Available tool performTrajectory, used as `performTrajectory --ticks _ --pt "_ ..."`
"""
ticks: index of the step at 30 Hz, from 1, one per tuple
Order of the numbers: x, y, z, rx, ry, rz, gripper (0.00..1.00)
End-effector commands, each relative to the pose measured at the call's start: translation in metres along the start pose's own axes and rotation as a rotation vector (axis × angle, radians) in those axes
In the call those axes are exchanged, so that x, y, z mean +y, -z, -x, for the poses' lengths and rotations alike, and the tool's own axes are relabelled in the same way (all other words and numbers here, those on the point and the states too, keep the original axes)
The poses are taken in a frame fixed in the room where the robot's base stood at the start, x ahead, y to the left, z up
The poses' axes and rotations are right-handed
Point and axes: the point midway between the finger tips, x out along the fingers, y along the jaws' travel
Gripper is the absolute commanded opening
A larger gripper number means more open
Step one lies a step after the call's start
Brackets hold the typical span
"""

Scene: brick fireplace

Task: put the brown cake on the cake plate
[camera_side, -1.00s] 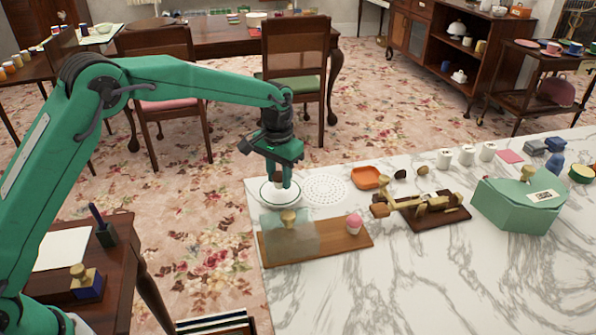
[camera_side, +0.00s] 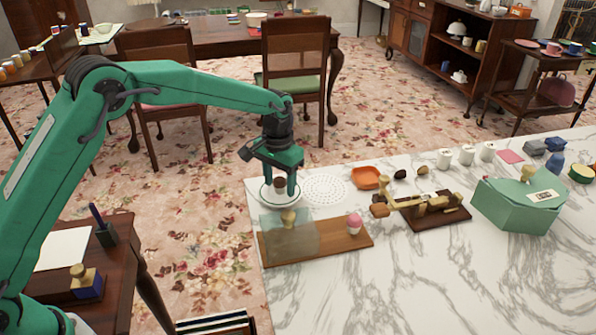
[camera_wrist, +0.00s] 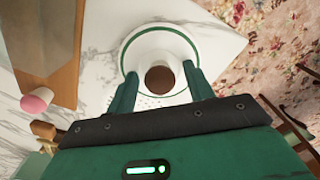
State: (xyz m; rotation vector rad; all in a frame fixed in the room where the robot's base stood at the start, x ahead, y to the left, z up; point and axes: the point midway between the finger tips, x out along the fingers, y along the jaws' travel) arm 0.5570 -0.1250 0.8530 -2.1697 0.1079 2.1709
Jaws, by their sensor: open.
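The brown cake (camera_side: 280,183) shows between the fingers of my gripper in the side view. In the wrist view the cake (camera_wrist: 159,80) is a round brown disc over the near part of the white cake plate with a green rim (camera_wrist: 160,27). The plate (camera_side: 267,197) lies at the left corner of the marble table. My gripper (camera_side: 285,190) is open, with one finger on each side of the cake. The wrist view shows the gripper fingers (camera_wrist: 160,80) apart, with gaps beside the cake. The fingers partly hide the cake and plate.
A wooden board (camera_side: 335,240) with a clear cover (camera_side: 290,235) and a pink-topped cake (camera_side: 354,222) lies in front of the plate. A white perforated disc (camera_side: 324,190) and an orange dish (camera_side: 367,177) are to the right. The table's left edge is close.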

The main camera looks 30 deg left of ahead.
Motion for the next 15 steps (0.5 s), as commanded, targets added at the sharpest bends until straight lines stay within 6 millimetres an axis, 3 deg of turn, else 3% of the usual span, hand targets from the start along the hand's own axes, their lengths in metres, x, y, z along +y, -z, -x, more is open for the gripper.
performTrajectory --ticks 8,15 --pt "0.0 0.001 0.011 0.002 0.0 0.0 0.52" --pt "0.0 0.001 0.041 0.004 -0.001 0.0 0.52"
